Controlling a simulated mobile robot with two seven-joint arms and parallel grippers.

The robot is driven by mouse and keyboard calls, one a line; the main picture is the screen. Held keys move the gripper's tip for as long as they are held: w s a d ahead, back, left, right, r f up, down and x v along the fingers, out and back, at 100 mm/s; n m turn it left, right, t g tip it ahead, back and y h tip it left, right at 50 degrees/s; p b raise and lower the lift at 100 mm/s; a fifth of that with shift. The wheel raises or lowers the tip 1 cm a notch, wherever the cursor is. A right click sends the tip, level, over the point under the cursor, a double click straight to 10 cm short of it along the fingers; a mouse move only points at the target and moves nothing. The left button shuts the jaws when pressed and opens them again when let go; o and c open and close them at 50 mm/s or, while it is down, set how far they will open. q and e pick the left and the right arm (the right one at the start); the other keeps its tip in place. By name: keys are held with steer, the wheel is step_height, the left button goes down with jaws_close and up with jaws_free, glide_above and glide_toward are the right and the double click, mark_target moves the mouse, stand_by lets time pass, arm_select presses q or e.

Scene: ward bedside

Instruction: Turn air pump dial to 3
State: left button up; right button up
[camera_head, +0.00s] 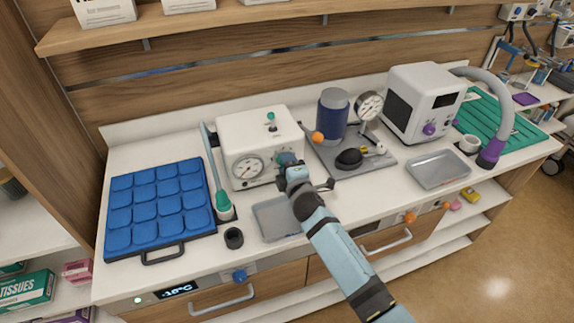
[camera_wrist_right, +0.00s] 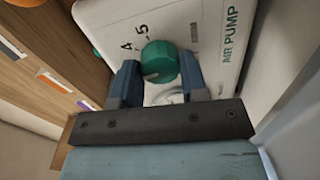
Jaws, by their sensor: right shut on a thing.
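The air pump (camera_head: 240,130) is a white box on the counter with a round gauge on its front. Its green dial (camera_wrist_right: 160,58) is at the middle of the right wrist view, beside the printed numbers 4 and 5. A pale mark shows low on the dial; other numbers are hidden or out of frame, so the exact setting cannot be read. My right gripper (camera_head: 291,168) reaches the pump's front right side. In the right wrist view its two fingers stand on either side of the dial, shut on it. My left gripper is not in view.
A blue padded tray (camera_head: 157,208) lies left of the pump, with a teal-ended probe (camera_head: 223,201) between them. A shallow grey tray (camera_head: 272,220) sits beside my right arm. A blue cylinder (camera_head: 332,113) and pressure gauge (camera_head: 369,105) stand to the right. A wooden shelf hangs above.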

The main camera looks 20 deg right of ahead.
steer(key=shift+m, duration=0.6)
steer(key=o, duration=0.9)
steer(key=s, duration=0.4)
steer(key=s+b, duration=0.1)
steer(key=s, duration=0.4)
steer(key=s+r, duration=0.1)
steer(key=s, duration=0.4)
steer(key=shift+d+b, duration=0.15)
steer(key=shift+b, duration=0.2)
steer(key=shift+w, duration=0.1)
